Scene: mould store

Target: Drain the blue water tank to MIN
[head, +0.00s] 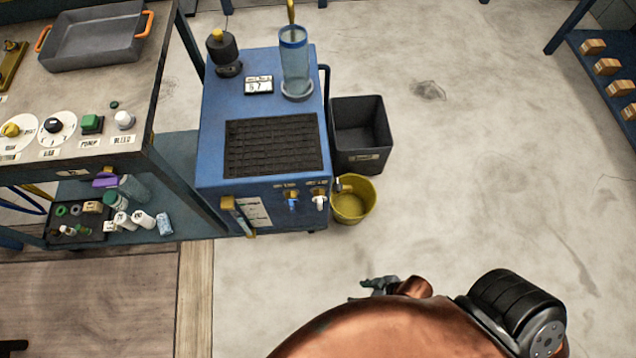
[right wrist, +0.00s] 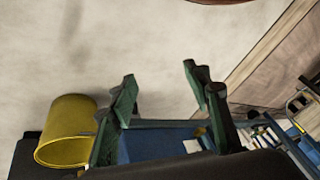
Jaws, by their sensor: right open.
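A blue cabinet (head: 212,130) stands on the floor at centre left. A clear cylinder with a blue rim (head: 294,62) stands on its top; I cannot read a MIN mark or water level. On the front are a blue-handled tap (head: 292,201) and a white-handled tap (head: 320,202). A yellow bucket (head: 352,200) stands at the front right corner, also in the right wrist view (right wrist: 66,132). My right gripper (head: 382,287) is well in front of the cabinet, partly hidden by my arm. In the right wrist view it is open and empty (right wrist: 160,82). My left gripper is out of view.
A dark bin (head: 374,106) stands right of the cabinet. A workbench (head: 110,80) with knobs, buttons and a grey tray (head: 95,42) is on the left. A blue shelf (head: 590,85) with wooden blocks is at far right. The floor between is clear.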

